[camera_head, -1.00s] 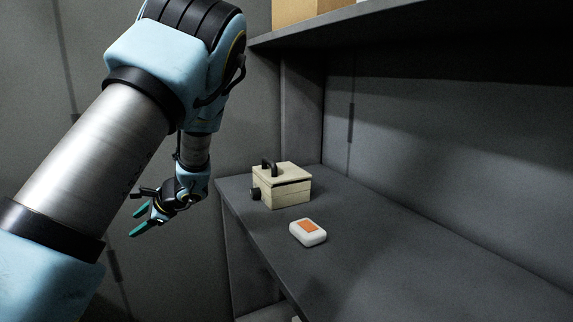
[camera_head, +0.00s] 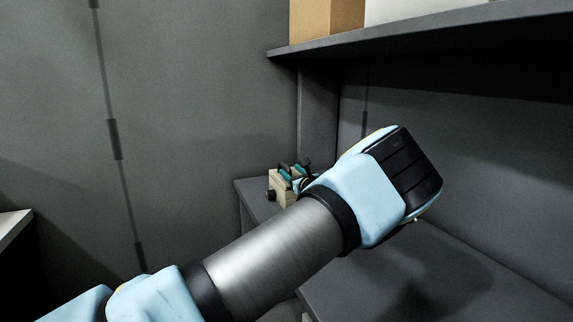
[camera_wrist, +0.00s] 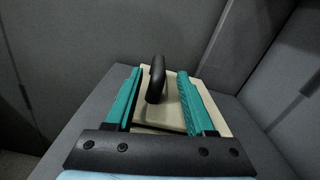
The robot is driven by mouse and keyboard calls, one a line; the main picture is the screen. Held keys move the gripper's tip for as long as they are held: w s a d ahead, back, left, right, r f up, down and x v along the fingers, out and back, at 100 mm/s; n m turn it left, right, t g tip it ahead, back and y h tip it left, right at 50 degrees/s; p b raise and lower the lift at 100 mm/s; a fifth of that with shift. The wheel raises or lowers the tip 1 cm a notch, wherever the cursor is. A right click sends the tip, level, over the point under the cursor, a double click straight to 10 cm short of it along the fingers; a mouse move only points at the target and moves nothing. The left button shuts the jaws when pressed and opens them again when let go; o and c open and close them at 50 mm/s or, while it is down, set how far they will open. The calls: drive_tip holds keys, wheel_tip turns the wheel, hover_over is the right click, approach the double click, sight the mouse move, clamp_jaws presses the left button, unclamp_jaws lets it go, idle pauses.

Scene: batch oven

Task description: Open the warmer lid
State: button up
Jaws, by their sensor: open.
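The warmer is a small cream box (camera_head: 277,184) with a dark knob on its side, at the left end of the shelf in the head view. In the wrist view its cream lid (camera_wrist: 172,112) looks closed, with a black handle (camera_wrist: 156,80) standing on it. My gripper (camera_wrist: 152,92) is open, its two teal fingers on either side of the handle with gaps, not gripping it. In the head view my gripper (camera_head: 292,172) is at the top of the box. My arm hides much of the box's right side there.
The grey shelf (camera_head: 400,262) holds the box near its left end. An upper shelf (camera_head: 420,36) with a cardboard box (camera_head: 325,20) overhangs behind. Walls stand close at the left and back. My arm hides the white and orange item's place.

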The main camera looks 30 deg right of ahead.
sight(285, 167)
drive_tip(key=shift+w+d+p, duration=0.15)
drive_tip(key=shift+w+p, duration=0.2)
drive_tip(key=shift+w, duration=0.95)
drive_tip(key=shift+w+d+p, duration=0.1)
drive_tip(key=shift+w+p, duration=0.2)
drive_tip(key=shift+w, duration=1)
clamp_jaws()
